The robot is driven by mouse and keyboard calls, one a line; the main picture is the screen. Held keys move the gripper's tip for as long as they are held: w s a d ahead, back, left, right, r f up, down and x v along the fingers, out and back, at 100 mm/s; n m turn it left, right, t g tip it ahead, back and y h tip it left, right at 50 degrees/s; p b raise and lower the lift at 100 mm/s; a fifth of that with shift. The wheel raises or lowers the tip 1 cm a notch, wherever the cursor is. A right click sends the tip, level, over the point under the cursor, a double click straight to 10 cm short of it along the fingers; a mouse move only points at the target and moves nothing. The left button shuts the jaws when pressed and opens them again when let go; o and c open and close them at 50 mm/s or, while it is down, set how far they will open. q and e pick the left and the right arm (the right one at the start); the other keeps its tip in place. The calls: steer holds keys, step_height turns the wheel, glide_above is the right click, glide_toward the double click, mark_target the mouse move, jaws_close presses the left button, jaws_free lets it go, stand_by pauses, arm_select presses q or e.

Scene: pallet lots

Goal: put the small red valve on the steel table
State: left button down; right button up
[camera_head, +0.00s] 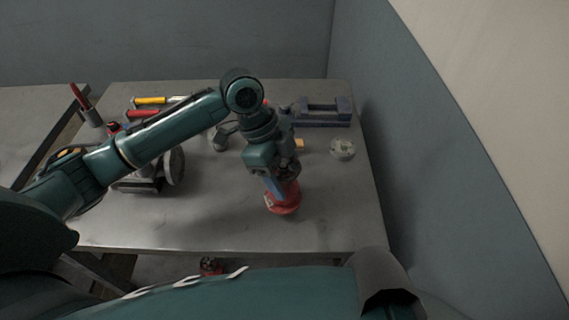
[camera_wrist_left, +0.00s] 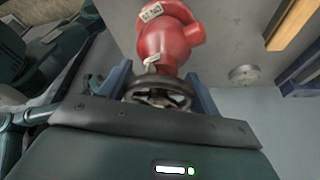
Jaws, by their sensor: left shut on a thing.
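The red valve (camera_head: 284,200) is over the front right part of the steel table (camera_head: 225,222). My left gripper (camera_head: 277,181) points down and is shut on it from above. In the left wrist view the red valve body (camera_wrist_left: 168,42) extends beyond the fingers, with tags on it. Its dark handwheel (camera_wrist_left: 158,92) sits between the two blue fingers of my left gripper (camera_wrist_left: 160,88). I cannot tell whether the valve's lower end touches the tabletop. My right gripper is not in view.
A grey machine with a disc (camera_head: 148,178) stands left. Behind are yellow-handled (camera_head: 150,100) and red-handled tools (camera_head: 142,114), a blue vise-like block (camera_head: 322,113) and a pale round piece (camera_head: 342,148). Another red item (camera_head: 210,266) is below the front edge. The front middle is clear.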

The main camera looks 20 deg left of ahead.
arm_select(q)
steer(key=shift+f, duration=1.35)
steer(key=shift+f, duration=0.1)
steer(key=shift+c, duration=1.8)
jaws_free()
steer(key=shift+f, duration=0.15)
steer(key=v, duration=1.2)
steer(key=shift+b, duration=0.45)
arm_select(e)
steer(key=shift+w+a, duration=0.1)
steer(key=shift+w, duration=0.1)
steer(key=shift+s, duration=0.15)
